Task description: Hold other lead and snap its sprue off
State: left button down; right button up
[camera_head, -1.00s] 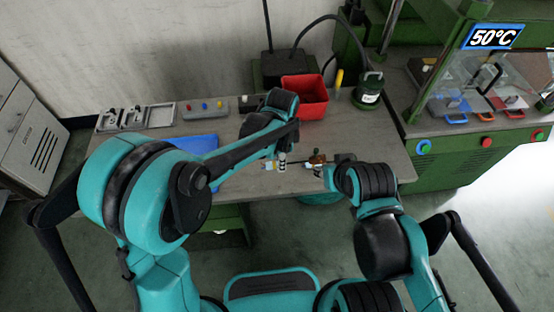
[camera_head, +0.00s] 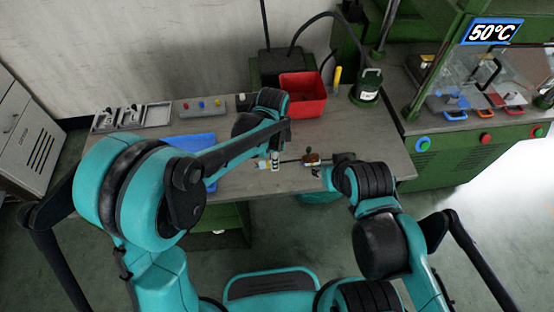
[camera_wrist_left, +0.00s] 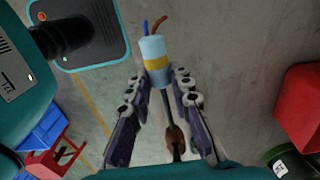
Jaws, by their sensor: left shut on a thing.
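My left gripper (camera_head: 275,160) is shut on a lead (camera_head: 263,164) above the front of the bench. In the left wrist view, the lead (camera_wrist_left: 154,62) has a pale blue sleeve with a yellow band, and blue and brown wire ends. Both fingers of the left gripper (camera_wrist_left: 157,95) flank it. A dark cable runs from the sleeve to a brown moulded end (camera_wrist_left: 176,140). In the head view, the brown end (camera_head: 311,158) has a small dark stub on top, perhaps the sprue. My right gripper (camera_head: 318,170) is beside the brown end; its grip is too small to tell.
A red bin (camera_head: 304,95) stands at the back of the bench, with a green pot (camera_head: 368,88) to its right. A blue mat (camera_head: 198,143) lies partly behind my left arm. Grey trays (camera_head: 133,117) are at the back left. The press machine (camera_head: 470,80) stands at right.

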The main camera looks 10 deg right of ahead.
aim_at(248, 171)
pick_arm(q)
jog(key=shift+w+a+f+b, duration=0.75)
jog(key=shift+a+f+b, duration=0.4)
jog(key=shift+a+f, duration=0.35)
jog(key=shift+w+a+f+b, duration=0.8)
jog(key=shift+a+f+b, duration=0.4)
jog(key=shift+a+f, duration=0.3)
jog(key=shift+w+a+f+b, duration=0.75)
jog(key=shift+a+f+b, duration=0.4)
jog(key=shift+a+f, duration=0.35)
jog(key=shift+f, duration=0.2)
jog(key=c, duration=1.3)
grip_release()
